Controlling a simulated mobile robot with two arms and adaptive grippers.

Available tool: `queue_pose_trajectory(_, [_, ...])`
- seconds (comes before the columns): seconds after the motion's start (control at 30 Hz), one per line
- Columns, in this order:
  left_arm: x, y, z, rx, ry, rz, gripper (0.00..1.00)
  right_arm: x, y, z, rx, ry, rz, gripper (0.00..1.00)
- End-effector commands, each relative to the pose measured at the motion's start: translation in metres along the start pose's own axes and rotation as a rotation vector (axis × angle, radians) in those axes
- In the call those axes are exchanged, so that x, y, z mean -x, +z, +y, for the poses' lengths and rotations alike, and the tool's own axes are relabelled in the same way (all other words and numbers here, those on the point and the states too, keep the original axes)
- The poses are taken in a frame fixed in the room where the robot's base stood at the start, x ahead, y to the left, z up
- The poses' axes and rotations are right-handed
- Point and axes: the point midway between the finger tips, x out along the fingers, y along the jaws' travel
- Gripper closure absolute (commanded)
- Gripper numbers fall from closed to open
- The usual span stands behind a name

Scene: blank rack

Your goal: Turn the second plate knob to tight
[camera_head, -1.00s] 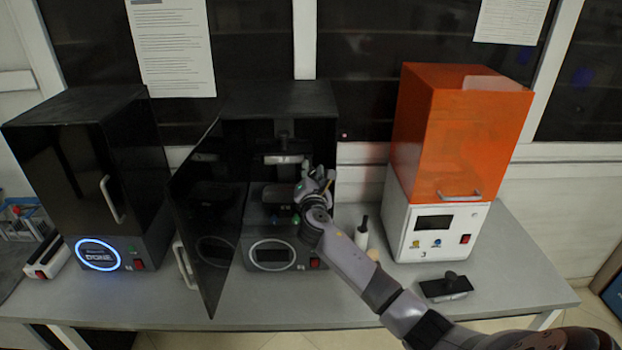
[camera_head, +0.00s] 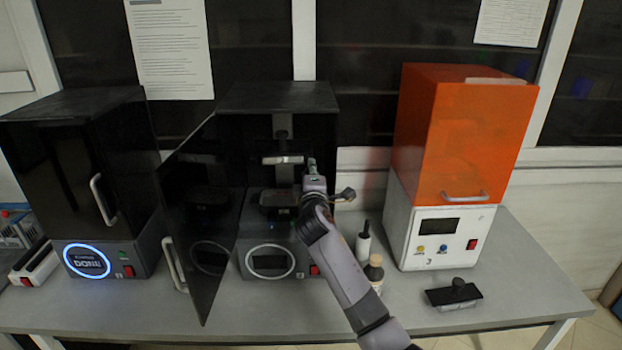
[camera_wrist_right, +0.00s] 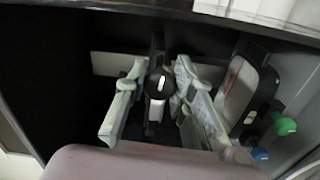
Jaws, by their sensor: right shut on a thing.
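The middle machine (camera_head: 312,98), black with its dark door swung open to the left, has a pale build plate (camera_head: 283,159) inside. My right gripper (camera_head: 312,170) reaches into its open front, just right of the plate. In the right wrist view, my right gripper (camera_wrist_right: 160,105) has its two pale fingers on either side of a black knob (camera_wrist_right: 158,82) with a white mark. It is shut on this knob. The knob itself is hidden in the head view. My left gripper is in neither view.
The open door (camera_head: 205,225) stands left of my right arm. A white bottle (camera_head: 363,242) and a brown bottle (camera_head: 374,268) stand right of it. An orange-topped machine (camera_head: 460,130) and a loose black plate (camera_head: 453,294) are further right. Another black machine (camera_head: 75,170) is left.

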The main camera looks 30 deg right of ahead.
Motion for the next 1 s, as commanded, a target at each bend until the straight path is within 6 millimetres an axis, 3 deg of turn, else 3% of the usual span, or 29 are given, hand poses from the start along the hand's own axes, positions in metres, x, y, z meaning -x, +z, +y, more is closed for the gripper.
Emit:
queue_pose_trajectory(0.3, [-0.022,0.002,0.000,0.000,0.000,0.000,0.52,0.000,0.000,-0.006,-0.302,-0.003,-0.002,1.00])
queue_pose_trajectory(1.0, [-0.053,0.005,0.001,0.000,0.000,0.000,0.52,0.000,-0.002,-0.007,-0.966,-0.006,-0.004,1.00])
